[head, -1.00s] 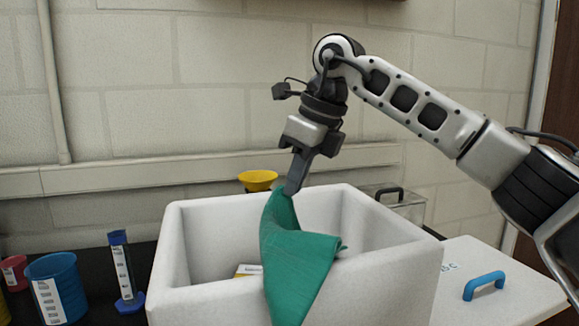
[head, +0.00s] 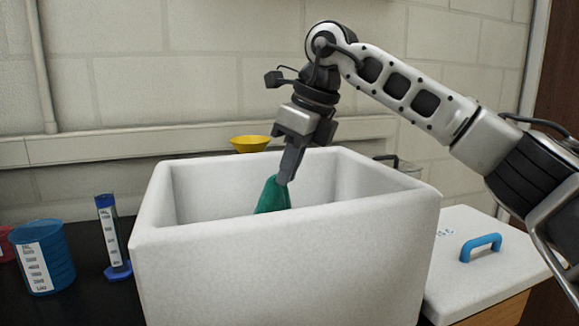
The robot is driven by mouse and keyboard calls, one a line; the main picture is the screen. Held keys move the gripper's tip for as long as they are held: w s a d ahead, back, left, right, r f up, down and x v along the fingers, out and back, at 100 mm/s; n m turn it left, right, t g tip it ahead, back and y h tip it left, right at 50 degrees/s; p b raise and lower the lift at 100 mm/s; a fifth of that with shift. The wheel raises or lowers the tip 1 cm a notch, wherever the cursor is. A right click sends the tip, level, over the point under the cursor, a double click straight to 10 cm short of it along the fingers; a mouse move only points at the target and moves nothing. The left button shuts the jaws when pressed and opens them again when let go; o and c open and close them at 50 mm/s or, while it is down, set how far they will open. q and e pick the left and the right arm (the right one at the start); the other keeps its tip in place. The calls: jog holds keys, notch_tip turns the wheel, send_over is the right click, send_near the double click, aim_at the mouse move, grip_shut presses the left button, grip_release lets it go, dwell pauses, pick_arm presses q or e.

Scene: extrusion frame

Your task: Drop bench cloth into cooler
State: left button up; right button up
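The white foam cooler (head: 280,262) stands open in the middle of the head view. The green bench cloth (head: 271,196) shows only as a small peak above the cooler's near rim; the rest is hidden behind the near wall. My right gripper (head: 287,177) points down over the cooler's opening, its fingertips at the top of the cloth. It is shut on the cloth. My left gripper is not in view.
A white lid with a blue handle (head: 480,247) lies right of the cooler. A blue beaker (head: 44,258) and a measuring cylinder (head: 112,236) stand on the left. A yellow funnel (head: 250,144) and a clear box (head: 405,168) are behind the cooler.

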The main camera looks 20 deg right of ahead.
jog(key=o, duration=1.7)
jog(key=shift+c, duration=0.2)
pick_arm(q)
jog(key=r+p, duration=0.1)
jog(key=p, duration=0.2)
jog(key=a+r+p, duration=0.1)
jog(key=p, duration=0.2)
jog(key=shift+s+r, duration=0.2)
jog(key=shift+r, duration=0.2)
pick_arm(e)
notch_tip(320, 180, up, 6)
jog(key=g+h, duration=0.1)
jog(key=shift+s+d+g+h, duration=0.3)
jog(key=shift+s+d, duration=0.15)
